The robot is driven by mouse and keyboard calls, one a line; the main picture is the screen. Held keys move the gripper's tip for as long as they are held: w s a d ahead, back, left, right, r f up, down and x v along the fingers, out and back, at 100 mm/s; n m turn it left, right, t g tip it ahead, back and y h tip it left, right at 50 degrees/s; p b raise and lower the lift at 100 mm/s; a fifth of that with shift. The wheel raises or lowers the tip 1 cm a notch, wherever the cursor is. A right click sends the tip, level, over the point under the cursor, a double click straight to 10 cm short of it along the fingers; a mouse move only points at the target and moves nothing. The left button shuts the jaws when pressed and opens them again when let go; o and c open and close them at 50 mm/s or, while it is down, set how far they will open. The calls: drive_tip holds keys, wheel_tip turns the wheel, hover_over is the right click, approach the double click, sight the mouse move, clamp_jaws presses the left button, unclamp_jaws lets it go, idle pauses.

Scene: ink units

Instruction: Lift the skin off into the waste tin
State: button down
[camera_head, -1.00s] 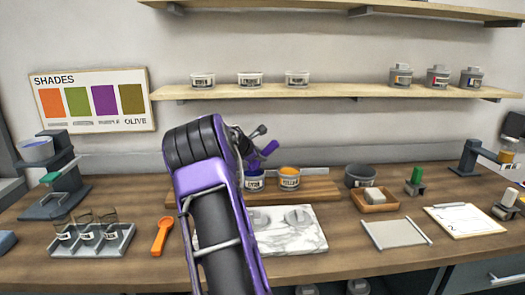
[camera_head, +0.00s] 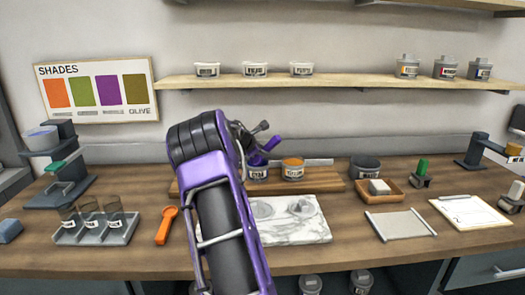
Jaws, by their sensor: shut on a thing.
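My gripper (camera_head: 262,154) is above and just behind the left of two ink jars, seen past my purple arm. It is shut on a thin grey flat tool (camera_head: 320,162), whose straight strip reaches right behind the jars; the grip itself is hard to make out. The left jar (camera_head: 258,175) has its top partly hidden by my gripper. The right jar (camera_head: 293,171) shows orange-yellow ink and is open. Any skin is too small or hidden to tell. A dark grey round tin (camera_head: 365,169), likely the waste tin, stands open to the right of the jars.
The jars stand on a wooden board (camera_head: 325,183) behind a marble slab (camera_head: 300,228). A wooden tray (camera_head: 379,195) with a pale block sits in front of the tin. A shelf (camera_head: 350,82) runs above.

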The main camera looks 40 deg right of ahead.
wheel_tip(320, 180, up, 7)
drive_tip(key=p, duration=0.1)
drive_tip(key=shift+r+p, duration=0.15)
drive_tip(key=shift+p, duration=0.25)
drive_tip(key=shift+a, duration=0.15)
idle(0.5)
